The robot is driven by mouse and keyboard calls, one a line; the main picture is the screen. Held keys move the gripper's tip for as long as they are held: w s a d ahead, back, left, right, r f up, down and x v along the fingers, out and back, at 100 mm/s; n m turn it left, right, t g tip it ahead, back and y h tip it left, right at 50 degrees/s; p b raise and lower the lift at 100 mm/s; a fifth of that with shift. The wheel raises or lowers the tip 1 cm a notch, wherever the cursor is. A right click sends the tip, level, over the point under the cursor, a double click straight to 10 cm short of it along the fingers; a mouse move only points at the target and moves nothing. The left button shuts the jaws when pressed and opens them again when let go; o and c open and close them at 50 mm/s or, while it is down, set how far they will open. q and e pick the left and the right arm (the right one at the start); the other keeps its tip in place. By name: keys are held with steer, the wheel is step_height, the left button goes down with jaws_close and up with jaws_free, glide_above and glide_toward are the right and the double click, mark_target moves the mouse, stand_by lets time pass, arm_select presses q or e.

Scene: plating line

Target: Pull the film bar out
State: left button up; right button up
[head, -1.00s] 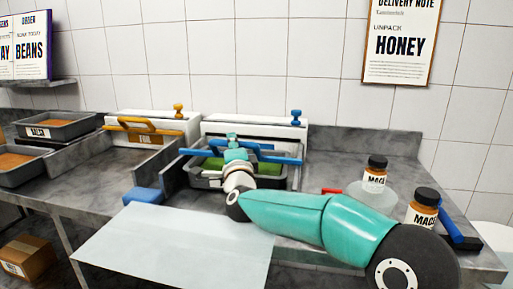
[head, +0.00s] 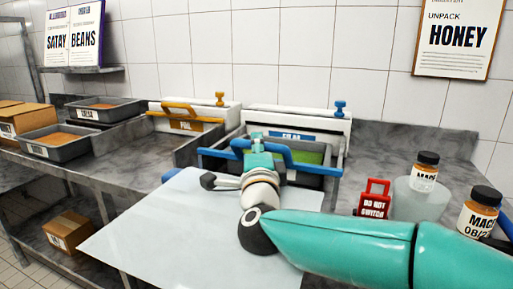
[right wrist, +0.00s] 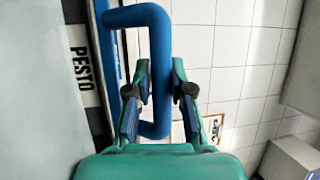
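The film dispenser (head: 345,127) is a white box with a blue knob and a FILM label, against the back wall. Its blue film bar (head: 322,168) lies out in front of the box, over a dark tray (head: 328,187) with green contents. My right gripper (head: 257,142) is at the bar's raised handle. In the right wrist view the handle (right wrist: 160,60) runs between the two fingertips (right wrist: 160,80), which close in on both sides. The tray's PESTO label shows there at left. My forearm and wrist hide part of the tray. My left gripper is not in view.
A foil dispenser (head: 190,110) with a yellow bar stands to the left. Trays with orange contents (head: 58,148) sit further left. A red DO NOT SWITCH sign (head: 374,197) and jars (head: 425,172) are at right.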

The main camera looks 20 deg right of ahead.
steer(key=o, duration=0.4)
steer(key=shift+s+a+f, duration=0.15)
steer(key=shift+a+f, duration=0.05)
steer(key=shift+r, duration=0.1)
steer(key=v, duration=1.2)
steer(key=shift+d, duration=0.15)
